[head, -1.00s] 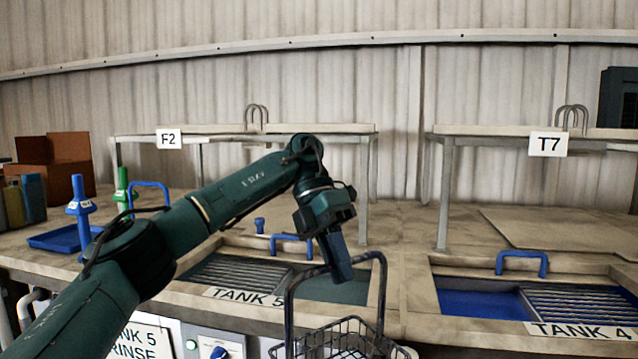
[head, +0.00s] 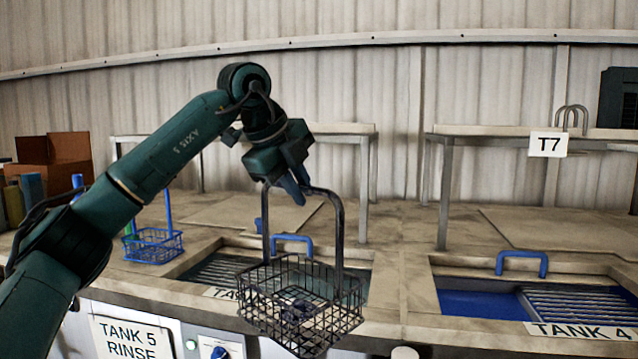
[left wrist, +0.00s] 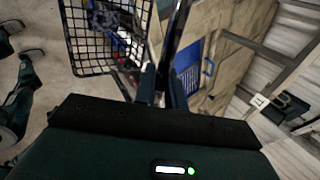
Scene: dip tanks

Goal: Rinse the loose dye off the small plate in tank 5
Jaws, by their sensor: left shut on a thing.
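My left gripper (head: 292,188) is shut on the handle of a dark wire basket (head: 345,308). It also shows in the left wrist view (left wrist: 163,85). The basket hangs nearly upright, high in front of tank 5 (head: 205,268) and covers part of its front edge and label. Small dark bluish pieces (head: 298,308) lie in the basket; I cannot tell whether one is the small plate. Tank 5 has a ribbed slope at its left and dark greenish liquid at its right. My right gripper is out of view.
Tank 4 (head: 470,303), with blue liquid, is at the right. A blue wire basket (head: 152,246) stands on the counter left of tank 5. A raised shelf marked T7 (head: 547,144) stands behind tank 4. A blue bar handle (head: 291,240) rises behind tank 5.

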